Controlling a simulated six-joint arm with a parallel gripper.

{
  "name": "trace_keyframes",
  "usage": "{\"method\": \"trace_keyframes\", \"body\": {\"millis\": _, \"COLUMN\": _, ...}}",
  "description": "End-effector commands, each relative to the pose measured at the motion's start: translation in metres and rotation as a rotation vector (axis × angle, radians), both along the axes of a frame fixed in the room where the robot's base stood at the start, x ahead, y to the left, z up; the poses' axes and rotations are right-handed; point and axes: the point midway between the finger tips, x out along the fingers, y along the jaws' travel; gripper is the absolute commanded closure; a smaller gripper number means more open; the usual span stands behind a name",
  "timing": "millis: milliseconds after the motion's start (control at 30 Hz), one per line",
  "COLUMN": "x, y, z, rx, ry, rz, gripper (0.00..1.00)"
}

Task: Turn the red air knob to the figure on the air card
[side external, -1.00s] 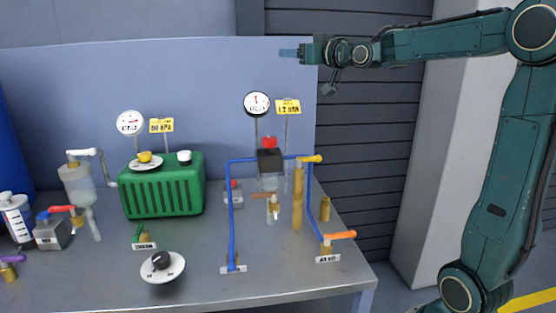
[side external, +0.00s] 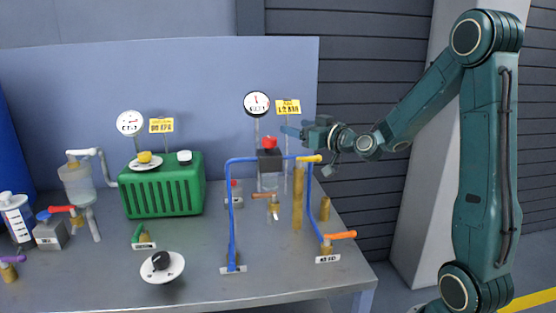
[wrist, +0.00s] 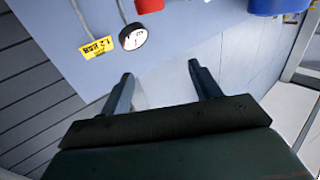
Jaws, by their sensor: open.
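The red air knob (side external: 269,142) sits on top of a dark block (side external: 269,160) at the back right of the bench. It also shows at the top edge of the wrist view (wrist: 149,5), partly cut off. The yellow air card (side external: 288,107) stands behind it on a thin post and appears to read 1.2 BAR; the wrist view shows it upside down (wrist: 97,47). A round white gauge (side external: 257,104) is beside the card.

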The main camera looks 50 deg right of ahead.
Motion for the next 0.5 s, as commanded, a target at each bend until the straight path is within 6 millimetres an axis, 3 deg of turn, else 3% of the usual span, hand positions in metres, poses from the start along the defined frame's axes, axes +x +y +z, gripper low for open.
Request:
{"method": "trace_keyframes", "body": {"millis": 33, "x": -0.001, "y": -0.002, "z": -0.016, "rx": 0.010, "ry": 0.007, "rz": -0.006, "gripper": 0.37}}
{"method": "trace_keyframes", "body": {"millis": 200, "x": 0.000, "y": -0.001, "z": -0.045, "rx": 0.007, "ry": 0.005, "rz": -0.002, "gripper": 0.37}}
{"method": "trace_keyframes", "body": {"millis": 500, "x": 0.000, "y": -0.001, "z": -0.062, "rx": 0.000, "ry": 0.000, "rz": -0.002, "gripper": 0.37}}
